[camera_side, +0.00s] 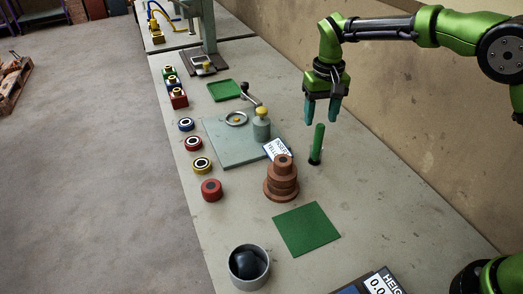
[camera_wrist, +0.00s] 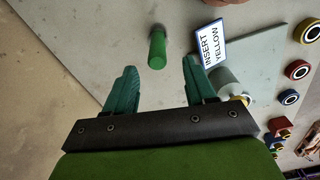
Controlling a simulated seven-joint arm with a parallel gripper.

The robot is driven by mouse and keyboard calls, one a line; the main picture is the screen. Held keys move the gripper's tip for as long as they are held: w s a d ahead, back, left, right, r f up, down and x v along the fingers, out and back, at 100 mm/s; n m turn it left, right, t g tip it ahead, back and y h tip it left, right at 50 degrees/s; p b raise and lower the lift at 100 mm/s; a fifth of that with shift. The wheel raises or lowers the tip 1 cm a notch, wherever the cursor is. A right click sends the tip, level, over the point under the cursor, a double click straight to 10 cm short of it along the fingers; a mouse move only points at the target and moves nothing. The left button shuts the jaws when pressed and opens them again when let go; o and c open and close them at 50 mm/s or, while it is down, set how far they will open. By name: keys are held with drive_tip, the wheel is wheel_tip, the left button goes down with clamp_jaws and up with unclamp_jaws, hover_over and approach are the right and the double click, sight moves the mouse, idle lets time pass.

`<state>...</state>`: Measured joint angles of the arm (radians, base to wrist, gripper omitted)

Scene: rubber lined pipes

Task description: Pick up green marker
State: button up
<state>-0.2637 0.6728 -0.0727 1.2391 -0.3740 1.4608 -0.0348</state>
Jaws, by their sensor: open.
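The green marker (camera_side: 317,144) stands upright on the bench in the side view, with a dark base at its foot. It also shows in the wrist view (camera_wrist: 157,48), just beyond the fingertips and roughly between their lines. My gripper (camera_side: 322,112) is open and empty, with teal fingers pointing down. In the side view its fingertips appear above the marker's top and close to it. In the wrist view the two fingers (camera_wrist: 160,66) are spread apart, and I see no contact with the marker.
An "INSERT YELLOW" card (camera_side: 277,149) lies beside the marker. A stepped brown stack (camera_side: 281,183) stands in front of it, near a green square (camera_side: 306,229). A pale plate (camera_side: 222,150) carries a grey cylinder (camera_side: 261,128). Several coloured rings line the left edge. The wall side is clear.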

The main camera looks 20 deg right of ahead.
sight(319, 135)
drive_tip(key=shift+s+d+f, duration=0.1)
drive_tip(key=shift+s+f, duration=0.05)
drive_tip(key=shift+f, duration=3.3)
clamp_jaws()
